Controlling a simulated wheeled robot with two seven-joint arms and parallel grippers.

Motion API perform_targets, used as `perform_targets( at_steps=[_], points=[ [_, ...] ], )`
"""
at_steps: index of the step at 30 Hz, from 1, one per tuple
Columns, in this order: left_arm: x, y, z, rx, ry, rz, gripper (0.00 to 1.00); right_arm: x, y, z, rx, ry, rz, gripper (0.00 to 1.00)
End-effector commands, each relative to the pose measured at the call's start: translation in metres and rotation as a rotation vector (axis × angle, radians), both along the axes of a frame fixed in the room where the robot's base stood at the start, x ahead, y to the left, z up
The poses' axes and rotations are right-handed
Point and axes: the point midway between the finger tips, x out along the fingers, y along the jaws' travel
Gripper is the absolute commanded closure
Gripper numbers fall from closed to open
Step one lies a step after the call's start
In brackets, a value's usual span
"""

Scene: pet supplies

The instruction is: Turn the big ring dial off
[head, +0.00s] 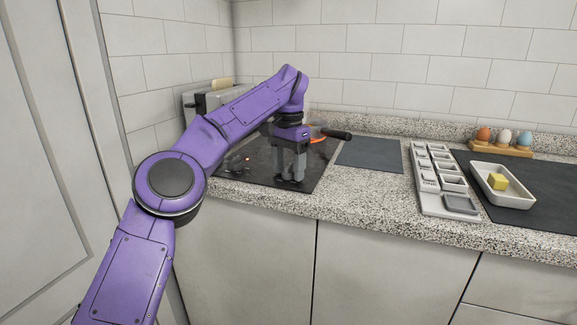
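My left gripper (290,178) points down over the front right part of the black cooktop (225,170). Its two grey fingers stand apart with a dark gap between them, and the tips are low, close to the cooktop surface. I cannot make out the big ring dial; the fingers cover that spot, and I cannot tell whether they touch anything. An orange glowing ring (318,140) shows on the cooktop behind the gripper, beneath a pan with a black handle (337,134). A small red light (248,158) glows at the left of the cooktop. My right gripper is not in view.
A toaster (196,104) stands behind my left arm. To the right lie a dark mat (370,154), a grey-white tray of compartments (422,196), a white dish (511,200) with a yellow block, and an egg holder (500,149). The front counter edge is clear.

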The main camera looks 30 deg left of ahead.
Motion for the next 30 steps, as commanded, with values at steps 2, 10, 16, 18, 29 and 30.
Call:
perform_targets(
  at_steps=[2, 10, 16, 18, 29, 30],
  points=[
    [0.000, 0.000, 0.001, 0.000, -0.001, 0.000, 0.38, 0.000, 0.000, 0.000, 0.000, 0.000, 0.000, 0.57],
    [0.000, 0.000, 0.051, 0.002, -0.003, 0.003, 0.38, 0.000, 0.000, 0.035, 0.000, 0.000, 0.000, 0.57],
    [0.000, 0.000, 0.095, 0.001, 0.000, 0.002, 0.38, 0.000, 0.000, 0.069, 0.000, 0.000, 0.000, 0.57],
    [0.000, 0.001, 0.102, 0.001, 0.000, 0.002, 0.38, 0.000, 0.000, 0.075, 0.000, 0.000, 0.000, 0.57],
    [0.000, 0.001, 0.105, 0.000, 0.000, 0.000, 0.38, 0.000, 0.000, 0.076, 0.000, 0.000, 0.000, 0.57],
    [0.000, 0.001, 0.105, 0.000, 0.000, 0.000, 0.38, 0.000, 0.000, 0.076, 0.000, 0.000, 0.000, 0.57]
  ],
)
